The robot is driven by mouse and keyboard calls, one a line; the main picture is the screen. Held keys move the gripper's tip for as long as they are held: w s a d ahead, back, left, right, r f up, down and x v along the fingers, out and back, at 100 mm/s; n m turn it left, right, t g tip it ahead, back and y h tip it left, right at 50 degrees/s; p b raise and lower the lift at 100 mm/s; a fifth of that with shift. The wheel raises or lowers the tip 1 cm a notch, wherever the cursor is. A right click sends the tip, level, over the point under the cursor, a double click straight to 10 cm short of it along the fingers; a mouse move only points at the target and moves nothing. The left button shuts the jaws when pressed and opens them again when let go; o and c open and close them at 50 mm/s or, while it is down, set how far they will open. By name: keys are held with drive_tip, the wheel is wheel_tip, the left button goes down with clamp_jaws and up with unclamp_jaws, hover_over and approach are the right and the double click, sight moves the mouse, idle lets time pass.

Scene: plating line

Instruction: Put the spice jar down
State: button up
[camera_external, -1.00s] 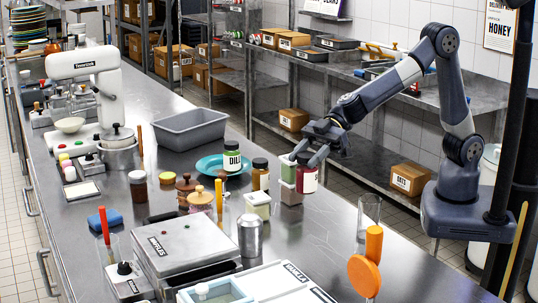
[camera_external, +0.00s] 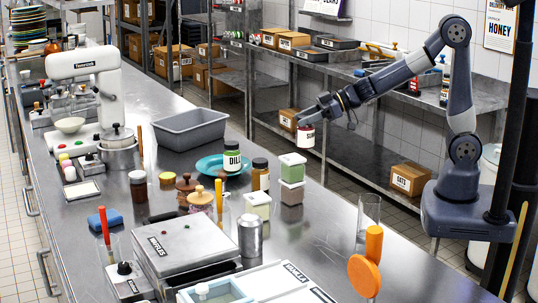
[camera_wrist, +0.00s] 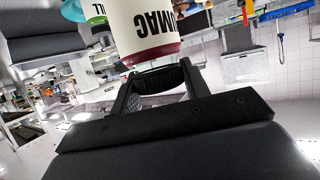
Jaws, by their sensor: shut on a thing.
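The fingers are closed on the jar. Part of the jar is out of frame there.
The steel counter (camera_external: 330,215) has bare room at its right. Two stacked green-lidded containers (camera_external: 292,178), a dill jar (camera_external: 232,158) on a teal plate (camera_external: 209,165), a grey bin (camera_external: 190,130) and a clear glass (camera_external: 368,215) stand there. A wall shelf (camera_external: 345,155) runs behind.

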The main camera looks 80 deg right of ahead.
drive_tip(key=s+d+f+m+t+h, duration=0.1)
drive_tip(key=s+d+f+m+h, duration=0.15)
drive_tip(key=d+f, duration=0.65)
drive_tip(key=s+d+f+m+h, duration=0.25)
drive_tip(key=d+f, duration=0.35)
drive_tip(key=f, duration=0.6)
drive_tip(key=w+d+r+p, duration=0.1)
drive_tip(key=w+r+p, duration=0.1)
drive_tip(key=w+r, duration=0.6)
drive_tip(key=w+r+p, duration=0.2)
drive_tip(key=w+r, duration=0.2)
drive_tip(key=w, duration=0.7)
drive_tip(key=w+a+r+p, duration=0.4)
drive_tip(key=w+a+r, duration=0.8)
drive_tip(key=w+r, duration=0.4)
wheel_tip(320, 180, down, 19)
drive_tip(key=w+b, duration=0.1)
drive_tip(key=b, duration=0.4)
drive_tip(key=shift+w+a+n+b, duration=0.2)
drive_tip(key=shift+w+n+b, duration=0.1)
drive_tip(key=shift+b, duration=0.1)
